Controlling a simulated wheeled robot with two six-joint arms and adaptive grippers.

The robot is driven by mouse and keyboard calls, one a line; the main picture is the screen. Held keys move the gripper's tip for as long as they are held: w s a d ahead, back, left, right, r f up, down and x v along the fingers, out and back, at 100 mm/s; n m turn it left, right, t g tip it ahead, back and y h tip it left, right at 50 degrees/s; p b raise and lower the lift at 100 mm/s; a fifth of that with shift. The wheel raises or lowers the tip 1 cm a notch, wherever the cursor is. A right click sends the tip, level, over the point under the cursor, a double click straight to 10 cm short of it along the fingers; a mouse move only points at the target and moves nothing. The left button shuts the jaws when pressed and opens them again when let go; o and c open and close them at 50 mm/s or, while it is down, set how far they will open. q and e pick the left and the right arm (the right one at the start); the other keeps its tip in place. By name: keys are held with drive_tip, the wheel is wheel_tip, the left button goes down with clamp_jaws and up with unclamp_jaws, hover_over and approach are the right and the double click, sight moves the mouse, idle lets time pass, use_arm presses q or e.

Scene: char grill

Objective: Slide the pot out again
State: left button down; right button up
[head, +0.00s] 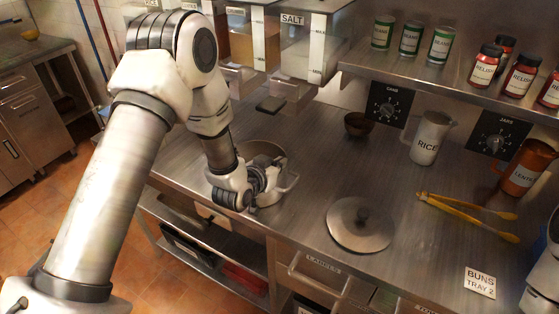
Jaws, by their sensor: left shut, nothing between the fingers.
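A steel pot (265,150) stands upright on the metal counter, left of the middle, with its rim and a right-hand handle (290,184) showing. My left gripper (262,186) is at the near side of the pot, its fingers shut and empty. The gripper and wrist hide much of the pot's front, and I cannot tell whether the fingers touch it.
Wall dispensers, one labelled SALT (306,45), hang behind the pot. A small dark bowl (358,124), a RICE jug (428,138), a brown jug (525,168) and yellow tongs (470,206) are farther right. Counter between pot and lid is clear.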

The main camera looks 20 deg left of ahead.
use_arm(q)
drive_tip(key=s+b, duration=0.4)
drive_tip(key=s, duration=0.8)
drive_tip(key=s+d+f+m+g, duration=0.1)
drive_tip(key=s+f+g, duration=0.25)
drive_tip(key=f, duration=0.45)
drive_tip(key=s+d+f+g, duration=0.1)
drive_tip(key=s+f+g, duration=0.1)
drive_tip(key=s+f, duration=0.45)
drive_tip(key=s+f+n+g+y, duration=0.1)
drive_tip(key=s+f+n+g, duration=0.1)
drive_tip(key=s+f+g, duration=0.6)
drive_tip(key=s+f, duration=0.3)
drive_tip(key=s, duration=0.4)
drive_tip(key=shift+s+f, duration=0.3)
drive_tip(key=shift+f, duration=0.05)
